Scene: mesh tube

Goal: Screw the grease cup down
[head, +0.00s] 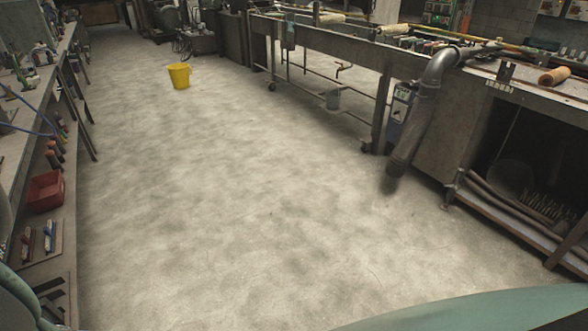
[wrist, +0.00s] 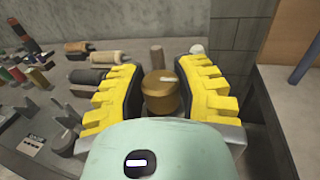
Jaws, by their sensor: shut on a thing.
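In the wrist view my gripper (wrist: 160,96) has two yellow ridged finger pads on dark backing. It is shut on a round brass-coloured cup, the grease cup (wrist: 160,82), with one pad at its left and one at its right. The top of the cup shows with a small pale mark on it. Its lower part and whatever it sits on are hidden behind my gripper's pale green body. I cannot make out the grease cup or my gripper in the head view.
Wooden-handled tools (wrist: 93,78) and dark parts lie on the grey bench left of my gripper. A brown cylinder (wrist: 156,54) stands just behind the cup. In the head view, open floor (head: 240,200) lies between shelves (head: 60,200) and a long bench, with a yellow bucket (head: 179,76).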

